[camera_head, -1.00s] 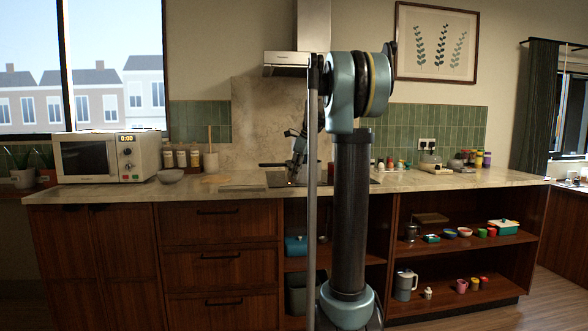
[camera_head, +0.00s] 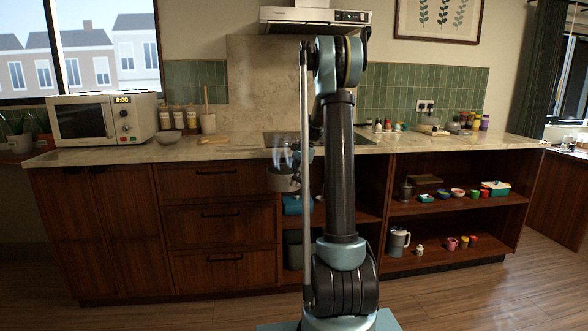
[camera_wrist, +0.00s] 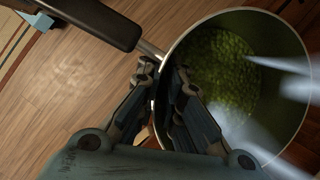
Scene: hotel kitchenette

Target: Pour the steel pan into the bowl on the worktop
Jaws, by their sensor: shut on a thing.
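The steel pan (camera_head: 284,181) hangs in front of the worktop, near the cabinet fronts below the hob. In the wrist view the pan (camera_wrist: 298,75) holds green peas (camera_wrist: 225,70), and pale wisps like steam cross it. Its dark handle (camera_wrist: 95,22) points to the upper left. My gripper (camera_wrist: 163,76) is shut on the pan's rim near the handle joint, one finger outside and one inside. In the head view my gripper (camera_head: 286,160) shows small above the pan. The grey bowl (camera_head: 169,136) stands on the worktop (camera_head: 110,155), right of the microwave; its inside is hidden.
A microwave (camera_head: 102,119) stands left of the bowl, with jars (camera_head: 172,119) and a utensil holder (camera_head: 208,124) behind and beside it. A hob (camera_head: 262,139) is set in the worktop. Open shelves at right hold several mugs and bowls. The floor in front is clear.

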